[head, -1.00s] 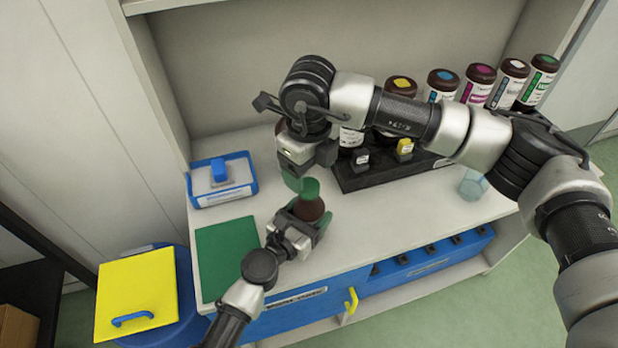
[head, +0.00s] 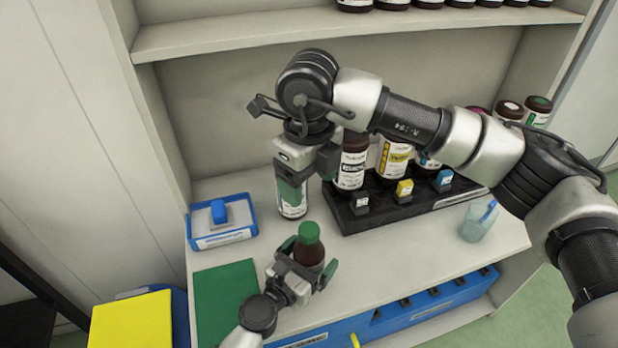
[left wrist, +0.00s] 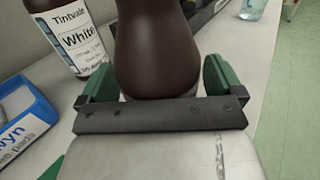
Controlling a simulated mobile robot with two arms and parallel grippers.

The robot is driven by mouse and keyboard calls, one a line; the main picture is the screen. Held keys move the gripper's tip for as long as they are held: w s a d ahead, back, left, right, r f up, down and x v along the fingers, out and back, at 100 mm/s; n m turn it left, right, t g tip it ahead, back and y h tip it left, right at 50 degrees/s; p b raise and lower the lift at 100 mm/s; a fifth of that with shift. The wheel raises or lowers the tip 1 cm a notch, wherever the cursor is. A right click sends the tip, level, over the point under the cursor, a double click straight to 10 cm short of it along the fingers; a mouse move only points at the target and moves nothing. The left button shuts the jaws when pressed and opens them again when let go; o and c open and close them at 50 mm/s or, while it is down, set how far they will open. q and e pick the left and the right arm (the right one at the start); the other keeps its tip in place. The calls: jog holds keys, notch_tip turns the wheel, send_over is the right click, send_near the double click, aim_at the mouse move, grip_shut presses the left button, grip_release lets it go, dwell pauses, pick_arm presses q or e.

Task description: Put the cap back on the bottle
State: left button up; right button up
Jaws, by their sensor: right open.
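A brown bottle (head: 309,254) stands upright between the green-tipped fingers of my left gripper (head: 308,262), which is closed around its sides. A green cap (head: 309,232) sits on top of this bottle and looks level; its thread is hidden. In the left wrist view the bottle's brown body (left wrist: 157,50) fills the space between both fingers, and its top is out of frame. My right gripper (head: 292,188) is open and empty, pointing down behind and above the cap, apart from it. Its fingers partly cover a white-labelled bottle behind.
The white-labelled bottle (head: 292,208) stands behind, reading "White" in the left wrist view (left wrist: 75,42). A black rack (head: 345,215) with bottles is to the right, a blue tray (head: 222,238) to the left. A green mat (head: 225,295) and clear cup (head: 478,222) lie on the counter.

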pick_arm(q)
jog(key=b+v, duration=0.1)
jog(key=v, duration=0.8)
jog(key=shift+s+a+f, duration=0.15)
jog(key=shift+s+a+b, duration=0.35)
jog(key=shift+s+a, duration=0.05)
jog(key=shift+s, duration=0.15)
